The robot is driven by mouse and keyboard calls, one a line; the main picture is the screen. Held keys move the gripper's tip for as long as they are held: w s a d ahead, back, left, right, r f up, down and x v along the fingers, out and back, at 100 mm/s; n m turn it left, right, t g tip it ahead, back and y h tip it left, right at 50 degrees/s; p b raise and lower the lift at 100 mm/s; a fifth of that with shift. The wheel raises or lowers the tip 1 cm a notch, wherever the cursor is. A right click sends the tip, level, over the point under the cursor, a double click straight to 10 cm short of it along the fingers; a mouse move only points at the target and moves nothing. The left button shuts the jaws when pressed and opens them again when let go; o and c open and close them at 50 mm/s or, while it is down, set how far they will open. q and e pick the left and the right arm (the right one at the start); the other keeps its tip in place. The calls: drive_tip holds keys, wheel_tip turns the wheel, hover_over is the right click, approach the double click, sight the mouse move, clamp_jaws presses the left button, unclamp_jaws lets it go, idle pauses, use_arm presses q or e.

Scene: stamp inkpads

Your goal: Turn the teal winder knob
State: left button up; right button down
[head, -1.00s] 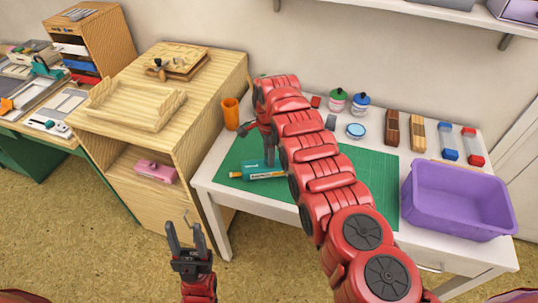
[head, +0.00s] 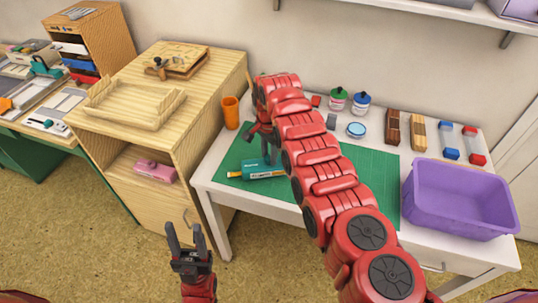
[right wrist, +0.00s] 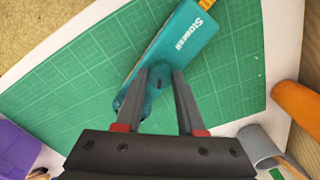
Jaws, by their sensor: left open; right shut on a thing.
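The teal case (head: 262,168), with a white label and an orange tip, lies on the green cutting mat (head: 375,170). In the right wrist view the case (right wrist: 185,42) runs up to the right with its lettering showing. Its teal winder knob (right wrist: 158,80) is between the fingertips of my right gripper (right wrist: 161,74), which is shut on it from above. In the head view my right gripper (head: 267,158) partly hides the case, and the knob cannot be made out. My left gripper (head: 187,240) is open and empty, in front of the wooden cabinet and away from the table.
An orange cup (head: 231,112) stands left of the mat. Ink bottles (head: 338,98), wooden blocks (head: 392,128) and a purple bin (head: 458,199) are on the right side of the white table. My right arm crosses over the mat.

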sight(269, 157)
drive_tip(key=n+b, duration=0.2)
drive_tip(key=n, duration=0.3)
drive_tip(key=shift+f+n, duration=0.1)
drive_tip(key=shift+n, duration=0.2)
drive_tip(key=n+b, duration=0.1)
drive_tip(key=n, duration=0.1)
drive_tip(key=shift+w+n+b, duration=0.1)
drive_tip(key=shift+n+b, duration=0.2)
drive_tip(key=shift+n, duration=0.6)
drive_tip(key=c, duration=0.5)
unclamp_jaws()
wheel_tip(269, 157, up, 7)
drive_tip(key=shift+a+f+b, duration=0.1)
drive_tip(key=shift+f+b, duration=0.1)
drive_tip(key=shift+b, duration=0.1)
wheel_tip(269, 157, up, 11)
drive_tip(key=p, duration=1)
drive_tip(key=shift+p, duration=0.35)
